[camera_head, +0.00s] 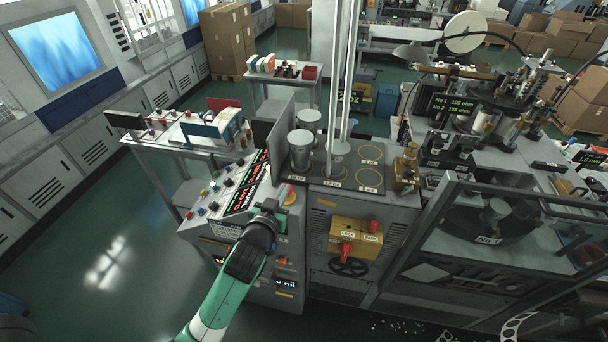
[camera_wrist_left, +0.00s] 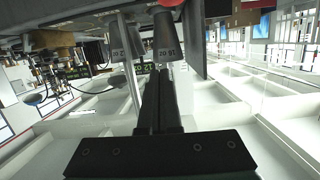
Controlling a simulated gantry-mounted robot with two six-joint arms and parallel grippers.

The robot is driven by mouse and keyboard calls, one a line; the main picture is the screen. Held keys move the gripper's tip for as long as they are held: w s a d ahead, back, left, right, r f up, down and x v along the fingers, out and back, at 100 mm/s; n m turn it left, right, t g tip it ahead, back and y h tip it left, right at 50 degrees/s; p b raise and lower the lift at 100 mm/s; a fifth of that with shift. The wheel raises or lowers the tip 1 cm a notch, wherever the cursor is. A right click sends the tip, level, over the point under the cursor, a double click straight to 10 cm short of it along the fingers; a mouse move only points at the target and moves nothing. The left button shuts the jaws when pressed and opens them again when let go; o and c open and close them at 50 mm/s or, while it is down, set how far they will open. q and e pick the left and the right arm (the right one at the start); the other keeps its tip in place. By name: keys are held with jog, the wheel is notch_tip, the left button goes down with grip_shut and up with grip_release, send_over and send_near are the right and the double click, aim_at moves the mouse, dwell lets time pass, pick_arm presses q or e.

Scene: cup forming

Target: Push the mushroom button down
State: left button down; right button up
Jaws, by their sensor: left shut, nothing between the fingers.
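A red button top on a yellow-orange base (camera_head: 289,196) sits at the right front corner of the sloped control panel (camera_head: 238,183). It looks like the mushroom button, but it is small and partly hidden by my gripper. My left gripper (camera_head: 270,206) is shut and empty, just to the left of the button. I cannot tell whether they touch. In the left wrist view, the shut fingers (camera_wrist_left: 160,88) point toward grey cups, and a red round thing (camera_wrist_left: 170,3) shows at the top edge. My right gripper is not in view.
Grey metal cups (camera_head: 300,142) stand on the machine top behind the panel, beside upright rods (camera_head: 341,80). Several small coloured buttons line the panel's left side.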

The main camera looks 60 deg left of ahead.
pick_arm(q)
jog(key=s+f, duration=0.2)
jog(key=shift+s+a+g, duration=0.3)
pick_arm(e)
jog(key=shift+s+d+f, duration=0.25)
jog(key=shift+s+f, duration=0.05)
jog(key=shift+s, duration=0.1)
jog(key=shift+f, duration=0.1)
pick_arm(q)
jog(key=b+x, duration=0.1)
jog(key=x, duration=0.9)
jog(key=shift+w+a+b, duration=0.2)
jog(key=shift+a+b, duration=0.05)
jog(key=shift+b, duration=0.1)
jog(key=f, duration=0.3)
jog(key=shift+s+d, duration=0.1)
jog(key=shift+s, duration=0.15)
jog(key=shift+f, duration=0.4)
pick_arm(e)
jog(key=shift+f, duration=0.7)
